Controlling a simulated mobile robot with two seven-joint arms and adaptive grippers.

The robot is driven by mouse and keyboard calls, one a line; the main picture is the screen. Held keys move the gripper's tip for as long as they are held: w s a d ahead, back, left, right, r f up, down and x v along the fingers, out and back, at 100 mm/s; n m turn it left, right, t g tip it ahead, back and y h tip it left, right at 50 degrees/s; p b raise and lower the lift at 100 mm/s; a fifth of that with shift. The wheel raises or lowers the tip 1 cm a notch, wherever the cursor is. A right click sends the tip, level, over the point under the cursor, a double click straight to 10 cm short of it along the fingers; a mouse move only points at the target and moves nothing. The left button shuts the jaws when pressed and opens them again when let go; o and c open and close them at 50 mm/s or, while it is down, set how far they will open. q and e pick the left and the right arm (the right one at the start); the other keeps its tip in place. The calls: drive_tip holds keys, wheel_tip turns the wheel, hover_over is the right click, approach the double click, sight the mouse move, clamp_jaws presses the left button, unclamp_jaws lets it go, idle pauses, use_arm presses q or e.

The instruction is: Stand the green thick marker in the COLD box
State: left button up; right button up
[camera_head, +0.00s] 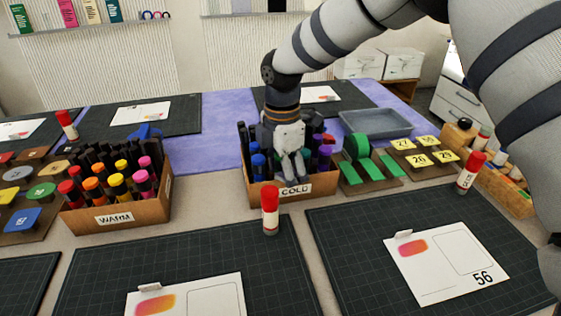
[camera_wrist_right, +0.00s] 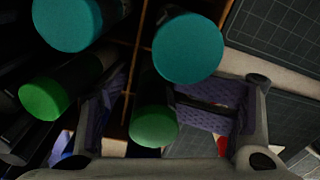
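The COLD box (camera_head: 324,185) is a low cardboard box with dividers at the middle of the table, holding several dark, blue and purple markers. My right gripper (camera_head: 291,180) points down into its front part. In the right wrist view, a green-ended thick marker (camera_wrist_right: 153,125) stands between the two purple finger pads of that gripper (camera_wrist_right: 152,105). The pads look spread, with room around the marker. Its lower end is hidden, and the marker is not discernible in the head view. Another green-ended marker (camera_wrist_right: 45,99) is left of the fingers. My left gripper is out of view.
Teal-ended markers (camera_wrist_right: 188,48) stand close to the fingers. The WARM box (camera_head: 152,212) is at left. A red-capped glue stick (camera_head: 270,210) stands before the COLD box, and a green-block rack (camera_head: 370,177) lies right of it. Dark mats (camera_head: 200,262) cover the front.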

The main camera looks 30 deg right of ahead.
drive_tip(key=shift+w, duration=0.1)
drive_tip(key=shift+r, duration=0.45)
drive_tip(key=shift+r, duration=0.1)
drive_tip(key=shift+r, duration=0.3)
wheel_tip(320, 180, up, 7)
drive_tip(key=shift+r, duration=0.2)
